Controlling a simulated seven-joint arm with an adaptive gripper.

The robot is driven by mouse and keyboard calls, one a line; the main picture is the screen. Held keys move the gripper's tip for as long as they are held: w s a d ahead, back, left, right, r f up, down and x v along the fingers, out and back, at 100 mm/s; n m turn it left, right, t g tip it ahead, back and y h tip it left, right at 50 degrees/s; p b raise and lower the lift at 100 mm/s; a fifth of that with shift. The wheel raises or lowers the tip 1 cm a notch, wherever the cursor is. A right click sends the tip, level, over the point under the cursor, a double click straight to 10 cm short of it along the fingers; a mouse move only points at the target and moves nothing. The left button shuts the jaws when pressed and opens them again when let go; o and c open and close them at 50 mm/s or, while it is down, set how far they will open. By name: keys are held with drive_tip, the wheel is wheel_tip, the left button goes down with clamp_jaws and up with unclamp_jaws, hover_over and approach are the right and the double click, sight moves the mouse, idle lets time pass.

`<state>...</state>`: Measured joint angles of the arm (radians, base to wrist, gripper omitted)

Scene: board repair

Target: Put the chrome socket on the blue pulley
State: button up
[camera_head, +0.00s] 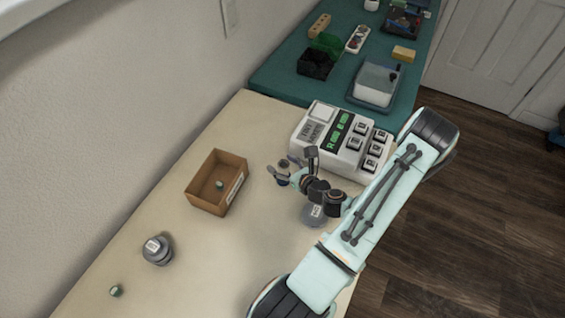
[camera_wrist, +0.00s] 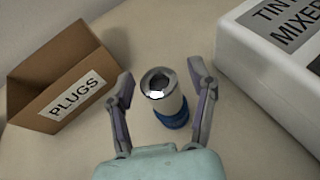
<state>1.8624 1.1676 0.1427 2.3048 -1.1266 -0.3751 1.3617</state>
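The chrome socket (camera_wrist: 159,84) is a shiny upright cylinder with a dark hole in its top, in the middle of the wrist view. A blue round part, which looks like the blue pulley (camera_wrist: 173,119), shows directly under its lower end. The socket appears to stand on it, though the contact is partly hidden. In the head view the socket (camera_head: 284,165) is small and dark between the fingers. My gripper (camera_wrist: 161,74) is open, one finger on each side of the socket, with visible gaps. It also shows in the head view (camera_head: 279,167).
An open cardboard box labelled PLUGS (camera_wrist: 58,100) stands left of my gripper, with a green plug (camera_head: 219,185) inside. A white tint mixer (camera_head: 340,140) stands behind right. Grey labelled weights stand near the front (camera_head: 157,250) and beside my arm (camera_head: 315,214). Another green plug (camera_head: 116,290) lies front left.

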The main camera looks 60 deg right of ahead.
drive_tip(key=shift+s+a+r, duration=0.1)
drive_tip(key=shift+s+r, duration=0.1)
drive_tip(key=v, duration=1.1)
drive_tip(key=shift+s+r, duration=0.2)
drive_tip(key=shift+r, duration=0.05)
drive_tip(key=shift+a, duration=0.15)
